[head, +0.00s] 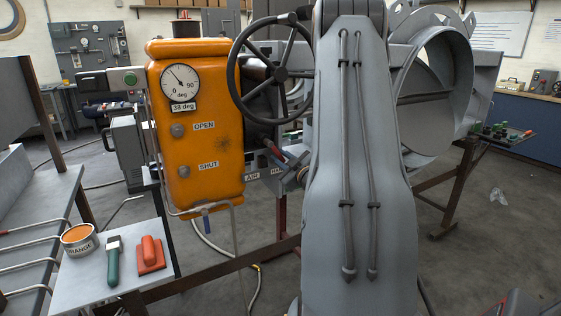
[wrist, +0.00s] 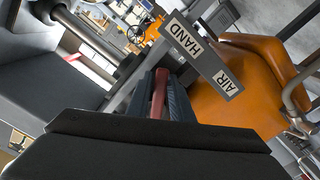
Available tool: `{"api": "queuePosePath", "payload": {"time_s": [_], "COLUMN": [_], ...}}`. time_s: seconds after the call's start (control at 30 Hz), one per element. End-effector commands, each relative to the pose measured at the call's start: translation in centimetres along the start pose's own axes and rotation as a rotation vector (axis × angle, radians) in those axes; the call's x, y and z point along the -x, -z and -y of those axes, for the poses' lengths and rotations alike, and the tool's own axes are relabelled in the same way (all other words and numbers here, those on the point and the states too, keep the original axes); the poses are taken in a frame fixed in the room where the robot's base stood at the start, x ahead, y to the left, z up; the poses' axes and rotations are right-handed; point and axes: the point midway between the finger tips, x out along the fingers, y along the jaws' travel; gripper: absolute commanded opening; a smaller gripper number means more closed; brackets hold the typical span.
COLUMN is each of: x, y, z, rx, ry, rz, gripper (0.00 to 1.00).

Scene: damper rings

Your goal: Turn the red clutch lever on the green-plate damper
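The red clutch lever (head: 272,149) shows in the head view just right of the orange actuator housing (head: 200,120), beside the handwheel. In the wrist view the red lever (wrist: 158,92) lies between the two dark fingers of my gripper (wrist: 160,96), and no clear gap shows on either side of it. A plate lettered HAND and AIR (wrist: 204,58) is just past the fingertips. In the head view my grey arm hides much of the damper and most of my gripper. The round damper opening (head: 436,88) is at right. I cannot make out a green plate.
The black handwheel (head: 271,72) stands just above the lever. The gauge (head: 180,85) on the housing reads 38 deg. At lower left a small shelf (head: 84,278) holds an orange tin (head: 79,239), a green-handled brush (head: 113,262) and a red tool (head: 151,255).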

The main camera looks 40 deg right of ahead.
Motion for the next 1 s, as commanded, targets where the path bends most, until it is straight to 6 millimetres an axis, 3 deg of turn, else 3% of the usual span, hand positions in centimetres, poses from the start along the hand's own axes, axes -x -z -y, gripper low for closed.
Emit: {"api": "queuePosePath", "payload": {"time_s": [0.07,0.47,1.0], "x": [0.0,0.1,1.9], "y": [0.1,0.1,0.1], "z": [0.1,0.1,0.1], "rx": [-0.004,-0.007,-0.007], "ry": [0.002,0.002,0.001], "rz": [0.0,0.0,0.0], "gripper": [0.34,0.34,0.34]}}
